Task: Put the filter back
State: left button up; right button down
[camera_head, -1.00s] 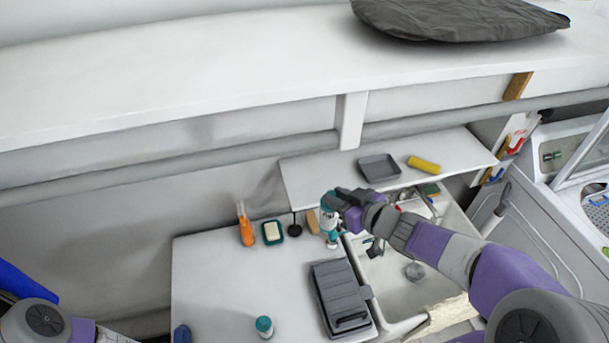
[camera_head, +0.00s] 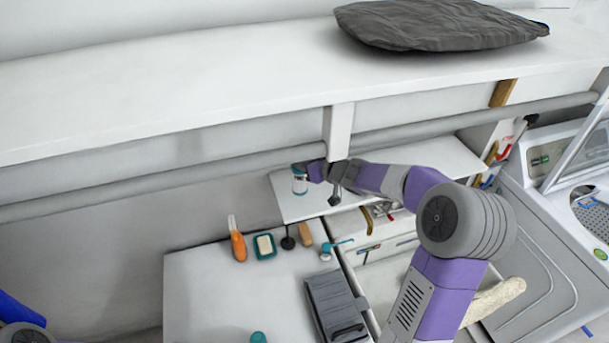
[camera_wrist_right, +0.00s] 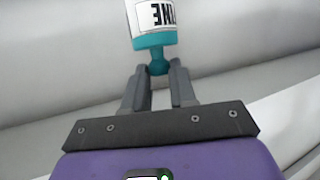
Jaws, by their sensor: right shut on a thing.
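A white cylinder with teal ends (camera_head: 300,187) is held by my right gripper (camera_head: 312,171) above the left end of the small white shelf (camera_head: 287,212). I take it for the filter, but cannot be sure. In the right wrist view the cylinder (camera_wrist_right: 152,22) carries a label with dark letters, and the right fingertips (camera_wrist_right: 159,72) close around its narrow teal neck. In the head view I cannot tell whether it touches the shelf. My left gripper is out of view; only part of the left arm shows at the lower left.
The lower counter holds an orange-handled tool (camera_head: 238,246), a teal soap dish (camera_head: 265,246), a teal-and-white item (camera_head: 326,252) and a dark grey box (camera_head: 331,305). A thick pipe (camera_head: 240,160) runs behind the small shelf. A grey bag (camera_head: 440,25) lies on the upper shelf.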

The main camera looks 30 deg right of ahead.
jog(key=b, duration=0.3)
send_over(304, 194)
notch_tip(304, 194, down, 5)
jog(key=shift+w+d+f, duration=0.1)
jog(key=shift+d+f, duration=0.05)
jog(key=shift+w, duration=0.15)
jog(key=shift+f, duration=0.1)
jog(key=c, duration=1.4)
grip_release()
jog(key=shift+f, duration=0.15)
jog(key=o, duration=0.5)
